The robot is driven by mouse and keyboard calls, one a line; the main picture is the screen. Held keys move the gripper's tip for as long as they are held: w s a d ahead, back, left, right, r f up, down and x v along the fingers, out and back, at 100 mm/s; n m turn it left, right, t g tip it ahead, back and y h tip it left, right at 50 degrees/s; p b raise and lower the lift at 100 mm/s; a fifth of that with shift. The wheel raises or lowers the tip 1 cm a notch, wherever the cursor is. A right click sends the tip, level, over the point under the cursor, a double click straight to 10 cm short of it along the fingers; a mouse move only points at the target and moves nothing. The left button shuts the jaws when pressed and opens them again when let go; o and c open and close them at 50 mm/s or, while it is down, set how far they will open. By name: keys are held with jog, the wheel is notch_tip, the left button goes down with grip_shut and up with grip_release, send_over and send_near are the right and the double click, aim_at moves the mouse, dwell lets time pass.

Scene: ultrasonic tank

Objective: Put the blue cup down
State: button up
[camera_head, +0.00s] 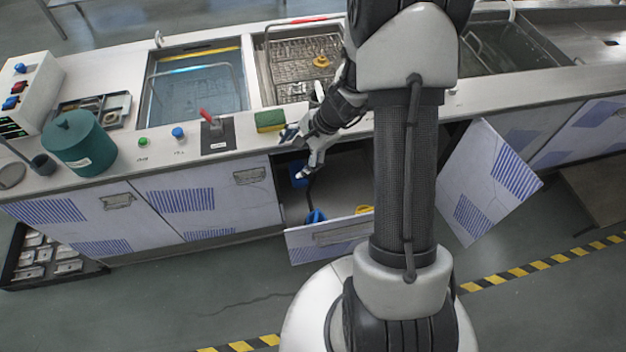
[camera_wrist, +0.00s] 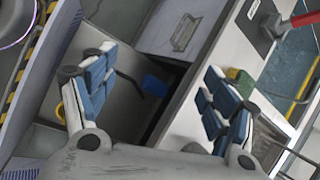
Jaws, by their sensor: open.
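A blue object (camera_head: 298,174), which I take to be the blue cup, is in the pulled-out drawer (camera_head: 345,185) under the counter, toward its back left. It is small and partly covered by a finger in the head view. The wrist view shows it as a blue shape (camera_wrist: 154,85) on the drawer floor, beyond and between the fingers. My gripper (camera_head: 296,152) is above the drawer near the counter edge, its fingers spread wide. The wrist view shows both fingers (camera_wrist: 156,98) apart with nothing between their pads. I cannot tell whether the blue object stands upright.
Another blue item (camera_head: 315,217) and a yellow item (camera_head: 364,210) lie near the drawer front. A dark cord-like piece runs between the blue items. A green-yellow sponge (camera_head: 270,121) and a red-handled lever (camera_head: 208,117) are on the counter. A cabinet door (camera_head: 490,185) stands open at right.

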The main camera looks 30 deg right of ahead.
jog(key=s+a+r+n, duration=0.4)
jog(key=r, duration=0.5)
jog(key=s+a+r+n, duration=0.4)
jog(key=a+r+n, duration=0.1)
jog(key=r, duration=0.3)
jog(key=s+r+n+h, duration=0.2)
jog(key=s+r+n, duration=0.2)
jog(key=s, duration=0.4)
jog(key=s+r+n+t+h, duration=0.1)
jog(key=s+r+n+h, duration=0.1)
jog(key=s, duration=0.6)
notch_tip(320, 180, up, 3)
jog(key=shift+d+f+n, duration=0.2)
jog(key=shift+d+n, duration=0.05)
jog(key=shift+n, duration=0.65)
